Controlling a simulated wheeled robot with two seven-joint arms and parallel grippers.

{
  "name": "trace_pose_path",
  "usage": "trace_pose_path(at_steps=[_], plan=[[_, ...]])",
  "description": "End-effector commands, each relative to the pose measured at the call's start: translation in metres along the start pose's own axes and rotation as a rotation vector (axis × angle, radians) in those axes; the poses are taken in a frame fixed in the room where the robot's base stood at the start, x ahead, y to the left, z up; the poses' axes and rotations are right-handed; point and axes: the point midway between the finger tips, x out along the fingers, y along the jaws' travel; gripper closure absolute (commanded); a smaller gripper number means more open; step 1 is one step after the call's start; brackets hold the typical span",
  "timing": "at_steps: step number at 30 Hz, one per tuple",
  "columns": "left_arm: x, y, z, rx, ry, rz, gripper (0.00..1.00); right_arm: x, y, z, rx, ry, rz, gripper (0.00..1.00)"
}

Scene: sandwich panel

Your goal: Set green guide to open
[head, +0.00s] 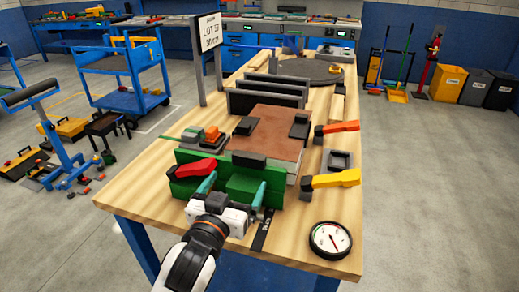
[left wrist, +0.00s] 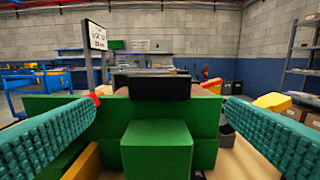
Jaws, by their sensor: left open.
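The green guide (head: 245,187) stands at the near end of the wooden bench, a stepped green block with a black pad on top. In the left wrist view the guide (left wrist: 157,147) fills the lower middle, and its black pad (left wrist: 160,87) rises behind the front step. My left gripper (head: 234,184) is at the guide's near side. Its teal fingers are spread wide to either side of the front step, with gaps visible in the left wrist view (left wrist: 163,104). Nothing is gripped. My right gripper is not in view.
A red-handled clamp (head: 195,168) stands close left of the guide. A brown-topped panel (head: 268,133) lies behind the guide. A round gauge (head: 330,240) sits at the bench's near right corner.

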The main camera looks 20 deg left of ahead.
Motion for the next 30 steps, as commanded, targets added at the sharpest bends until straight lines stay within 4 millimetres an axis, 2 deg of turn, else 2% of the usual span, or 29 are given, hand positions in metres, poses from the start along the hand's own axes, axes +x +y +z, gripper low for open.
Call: trace_pose_path(at_steps=[5,12,18,24,30], plan=[[0.013,0.000,0.003,-0.001,-0.006,0.000,0.05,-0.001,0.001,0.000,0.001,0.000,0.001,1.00],[0.061,0.000,0.004,0.000,-0.006,0.001,0.05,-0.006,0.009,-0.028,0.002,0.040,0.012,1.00],[0.097,0.000,0.003,-0.001,-0.005,0.001,0.05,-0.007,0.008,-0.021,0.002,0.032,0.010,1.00],[0.115,0.000,0.003,-0.002,-0.006,0.000,0.05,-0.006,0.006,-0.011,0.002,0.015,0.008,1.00],[0.119,0.000,0.002,-0.003,-0.004,0.000,0.05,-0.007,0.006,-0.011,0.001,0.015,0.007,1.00]])
